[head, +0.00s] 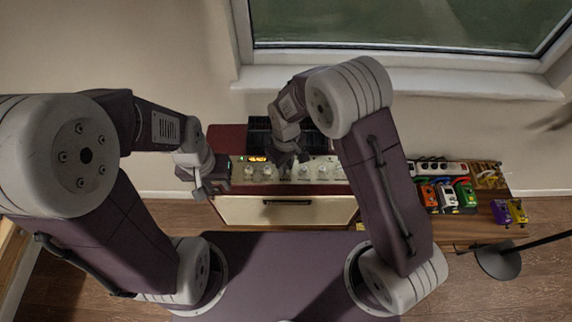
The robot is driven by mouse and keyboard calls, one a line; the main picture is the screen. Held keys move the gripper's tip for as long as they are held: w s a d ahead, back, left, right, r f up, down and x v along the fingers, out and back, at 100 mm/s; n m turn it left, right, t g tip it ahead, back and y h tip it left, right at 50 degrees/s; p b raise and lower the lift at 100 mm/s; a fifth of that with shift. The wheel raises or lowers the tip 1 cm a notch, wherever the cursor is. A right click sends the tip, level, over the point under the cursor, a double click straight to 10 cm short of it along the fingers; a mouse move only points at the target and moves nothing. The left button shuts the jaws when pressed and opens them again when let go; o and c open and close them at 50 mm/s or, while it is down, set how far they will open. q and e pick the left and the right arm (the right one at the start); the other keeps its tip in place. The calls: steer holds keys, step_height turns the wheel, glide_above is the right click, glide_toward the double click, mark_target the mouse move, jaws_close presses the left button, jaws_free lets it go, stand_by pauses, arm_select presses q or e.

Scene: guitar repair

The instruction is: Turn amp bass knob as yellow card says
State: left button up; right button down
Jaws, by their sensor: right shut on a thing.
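The amp (230,211) has a dark red top, a cream front and a pale panel with a row of knobs. My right gripper (287,162) is over the middle of this panel, shut on one amp knob that its fingers mostly hide. Other knobs (304,171) show on both sides of it. The knob labels are too small to read. A small yellow-orange patch (257,159) shows at the panel's left end; I cannot tell whether it is the card. My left gripper (201,190) is at the amp's left end, its jaw opening unclear.
A wooden bench (455,228) at the right holds several coloured pedals (447,193) and a white power strip (440,167). Purple and yellow pedals (509,212) sit near its right end. A dark round lamp base (497,260) is in front. A window sill (400,82) runs behind.

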steer(key=shift+w+a+r, duration=0.1)
steer(key=shift+w+r, duration=0.05)
steer(key=shift+w, duration=0.05)
stand_by(0.3)
steer(key=c, duration=1.3)
jaws_free()
steer(key=shift+s, duration=0.1)
step_height(320, 180, up, 9)
steer(key=shift+f+b, duration=0.1)
steer(key=shift+b, duration=0.85)
